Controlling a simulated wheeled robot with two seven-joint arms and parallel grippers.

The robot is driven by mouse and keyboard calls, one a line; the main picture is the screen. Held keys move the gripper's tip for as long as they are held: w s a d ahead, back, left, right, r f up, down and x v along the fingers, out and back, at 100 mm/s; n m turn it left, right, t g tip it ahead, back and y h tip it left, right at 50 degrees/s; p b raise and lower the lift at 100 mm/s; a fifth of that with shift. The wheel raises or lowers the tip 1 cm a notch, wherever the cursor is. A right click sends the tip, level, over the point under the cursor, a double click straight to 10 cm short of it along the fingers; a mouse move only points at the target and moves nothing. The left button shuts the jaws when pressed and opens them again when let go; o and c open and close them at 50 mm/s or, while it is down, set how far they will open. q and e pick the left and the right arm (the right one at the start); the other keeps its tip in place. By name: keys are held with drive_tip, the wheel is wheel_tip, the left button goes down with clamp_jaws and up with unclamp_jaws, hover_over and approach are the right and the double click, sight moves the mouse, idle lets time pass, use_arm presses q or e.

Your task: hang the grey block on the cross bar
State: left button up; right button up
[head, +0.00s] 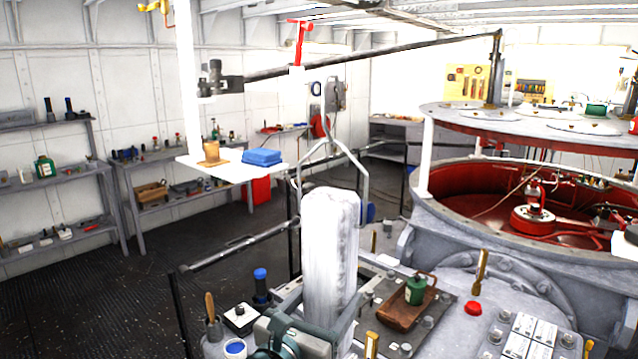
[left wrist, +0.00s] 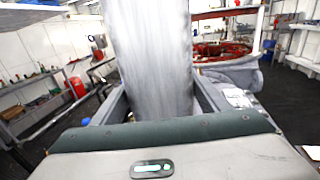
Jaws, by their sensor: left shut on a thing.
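The grey block (head: 330,235) is a tall, pale, upright block at the bottom centre of the head view. It fills the upper middle of the left wrist view (left wrist: 152,60). My left gripper (head: 318,312) is shut on its lower part, with a finger on each side in the left wrist view (left wrist: 160,100). A grey wire bail with a hook (head: 332,146) rises above the block; how it joins the block is unclear. The dark cross bar (head: 390,54) runs slanting across the top, above and apart from the hook. My right gripper is out of view.
A white hanging shelf (head: 222,172) with a blue box (head: 262,157) is left of the hook. A red fitting (head: 299,38) stands near the bar. A machine top (head: 440,335) with tools lies below right. A red-lined drum (head: 480,200) stands at right.

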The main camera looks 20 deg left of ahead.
use_arm(q)
drive_tip(key=w+r+m+h+p, duration=0.1)
drive_tip(key=w+r+p, duration=0.2)
drive_tip(key=r, duration=1)
drive_tip(key=w+r+m+h+p, duration=0.1)
drive_tip(key=w+r+h+p, duration=0.1)
drive_tip(key=r, duration=1.2)
drive_tip(key=s+r+p, duration=0.1)
drive_tip(key=r, duration=0.4)
drive_tip(key=s+r+p, duration=0.1)
drive_tip(key=r, duration=0.4)
drive_tip(key=s+r+p, duration=0.1)
drive_tip(key=r, duration=0.4)
drive_tip(key=shift+s+d, duration=0.1)
drive_tip(key=shift+d, duration=0.05)
drive_tip(key=s+r+h+p, duration=0.1)
drive_tip(key=s+r+p, duration=0.1)
drive_tip(key=s+r, duration=0.3)
wheel_tip(320, 180, up, 4)
drive_tip(key=shift+s+a+r+m+g, duration=0.2)
drive_tip(key=shift+s+a+m+g, duration=0.1)
drive_tip(key=shift+a+g, duration=0.15)
drive_tip(key=shift+w+d, duration=0.1)
drive_tip(key=shift+w, duration=0.15)
